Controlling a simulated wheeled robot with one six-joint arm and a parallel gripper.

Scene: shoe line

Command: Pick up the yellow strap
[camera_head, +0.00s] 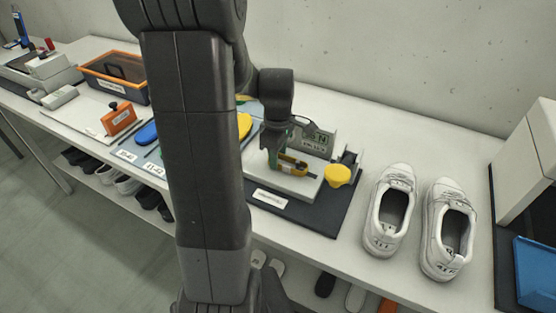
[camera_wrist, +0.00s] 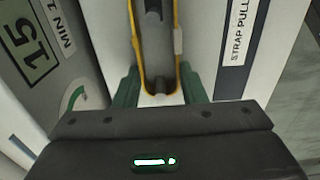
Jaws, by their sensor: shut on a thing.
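The yellow strap (camera_head: 301,167) is at the strap-pull tester, partly hidden by my gripper in the head view. In the wrist view the yellow strap (camera_wrist: 135,40) shows as a thin band running along both sides of a grey part and curving round its near end. My gripper (camera_head: 278,155) is low over the tester base. Its green fingers also show in the wrist view (camera_wrist: 158,90), one on each side of the strap's near end, shut on it. The fingertips' exact contact is partly hidden.
The tester's display (camera_head: 312,138) stands close behind my gripper, and a yellow knob (camera_head: 337,175) is just right. White shoes (camera_head: 390,212) stand further right on the table. An orange-rimmed bin (camera_head: 113,75) and coloured pieces lie left. My arm hides part of the table.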

